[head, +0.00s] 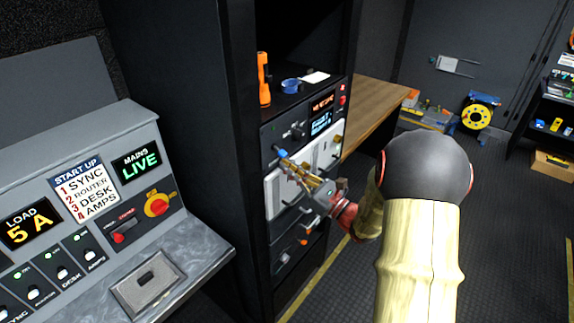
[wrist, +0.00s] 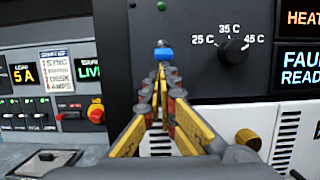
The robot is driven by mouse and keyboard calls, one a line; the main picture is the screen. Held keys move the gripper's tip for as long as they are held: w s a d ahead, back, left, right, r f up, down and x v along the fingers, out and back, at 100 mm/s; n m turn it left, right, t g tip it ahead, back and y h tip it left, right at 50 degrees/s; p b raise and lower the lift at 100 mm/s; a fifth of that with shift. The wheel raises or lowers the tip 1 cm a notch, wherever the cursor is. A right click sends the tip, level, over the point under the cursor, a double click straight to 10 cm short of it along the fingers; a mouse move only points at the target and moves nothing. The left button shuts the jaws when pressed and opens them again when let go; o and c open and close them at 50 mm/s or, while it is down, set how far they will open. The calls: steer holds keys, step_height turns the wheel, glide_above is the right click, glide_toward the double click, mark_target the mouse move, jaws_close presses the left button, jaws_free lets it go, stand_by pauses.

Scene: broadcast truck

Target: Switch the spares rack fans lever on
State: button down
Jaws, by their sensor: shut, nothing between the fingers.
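A small lever with a blue tip (head: 281,152) sticks out of the dark upper panel of the rack. It shows in the wrist view too (wrist: 164,54), with a green lamp above it. I cannot read a label on it, so I cannot confirm that it is the fans lever. My gripper (head: 290,163) is shut and empty, its yellow-and-grey fingers (wrist: 160,75) pointing at the panel. The fingertips are just below the blue tip in the wrist view. I cannot tell whether they touch it. The fingers hide the lever's lower surroundings.
A temperature knob (wrist: 234,48) and lit displays (wrist: 299,58) are right of the lever. White units with handles (head: 276,193) lie below. An orange torch (head: 263,79) and blue bowl (head: 291,85) stand on top. A sloped console (head: 205,250) is left; open floor (head: 505,215) lies right.

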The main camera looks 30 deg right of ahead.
steer(key=shift+s+r+g+p, duration=0.15)
steer(key=shift+r+g+p, duration=0.2)
steer(key=shift+p, duration=0.4)
steer(key=shift+s+d+r+p, duration=0.1)
steer(key=shift+s+r+p, duration=0.2)
steer(key=shift+p, duration=1)
steer(key=g+p, duration=0.2)
steer(key=p, duration=0.1)
steer(key=shift+s+d+r+h, duration=0.1)
steer(key=shift+s+r+h, duration=0.05)
steer(key=shift+r+h, duration=0.25)
steer(key=shift+s+d, duration=0.1)
